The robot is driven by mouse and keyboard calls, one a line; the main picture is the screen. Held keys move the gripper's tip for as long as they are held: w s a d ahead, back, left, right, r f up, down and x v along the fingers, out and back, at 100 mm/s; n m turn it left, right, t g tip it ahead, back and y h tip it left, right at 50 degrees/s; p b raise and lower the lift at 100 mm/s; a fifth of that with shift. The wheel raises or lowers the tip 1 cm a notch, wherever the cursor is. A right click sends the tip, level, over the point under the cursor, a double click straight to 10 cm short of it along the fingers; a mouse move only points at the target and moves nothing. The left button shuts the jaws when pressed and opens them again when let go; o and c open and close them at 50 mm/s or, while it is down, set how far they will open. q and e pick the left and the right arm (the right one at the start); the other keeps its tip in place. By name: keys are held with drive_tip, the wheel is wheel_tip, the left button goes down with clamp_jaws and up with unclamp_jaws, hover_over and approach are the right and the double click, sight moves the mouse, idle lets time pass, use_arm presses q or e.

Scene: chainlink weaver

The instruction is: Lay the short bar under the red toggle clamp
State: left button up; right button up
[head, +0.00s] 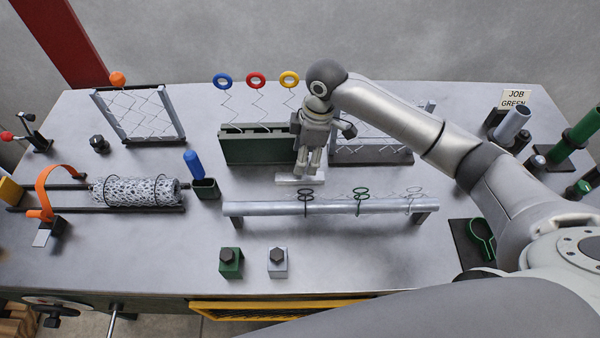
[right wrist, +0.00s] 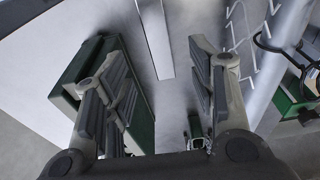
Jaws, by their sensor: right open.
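The short bar (head: 299,181) is a pale flat strip lying on the grey bench between the dark green rack and the long rail. My right gripper (head: 308,168) points down over it and partly hides it. In the right wrist view the fingers (right wrist: 158,75) are open, and a pale bar (right wrist: 155,35) shows beyond the gap between them, not gripped. A black clamp with a red knob (head: 7,136), likely the red toggle clamp, stands at the bench's far left edge. What lies under its arm is too small to tell. My left gripper is not in view.
The dark green rack (head: 262,150) with colored rings stands left of the gripper. The long rail (head: 330,208) with hooks runs in front. A mesh roll (head: 138,191), blue-handled holder (head: 205,188) and wire frame (head: 140,115) occupy the left.

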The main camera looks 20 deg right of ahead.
sight(300, 176)
drive_tip(key=shift+a+f, duration=0.25)
drive_tip(key=shift+f, duration=1.05)
drive_tip(key=f, duration=0.3)
drive_tip(key=f+p, duration=0.1)
drive_tip(key=shift+w+a+f, duration=0.15)
drive_tip(key=shift+a+f, duration=0.05)
drive_tip(key=shift+a, duration=0.05)
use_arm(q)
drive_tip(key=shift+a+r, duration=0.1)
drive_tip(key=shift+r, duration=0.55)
use_arm(e)
drive_tip(key=shift+f, duration=0.4)
clamp_jaws()
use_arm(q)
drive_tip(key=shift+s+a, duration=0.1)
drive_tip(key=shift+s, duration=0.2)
use_arm(e)
drive_tip(key=shift+w+r, duration=0.1)
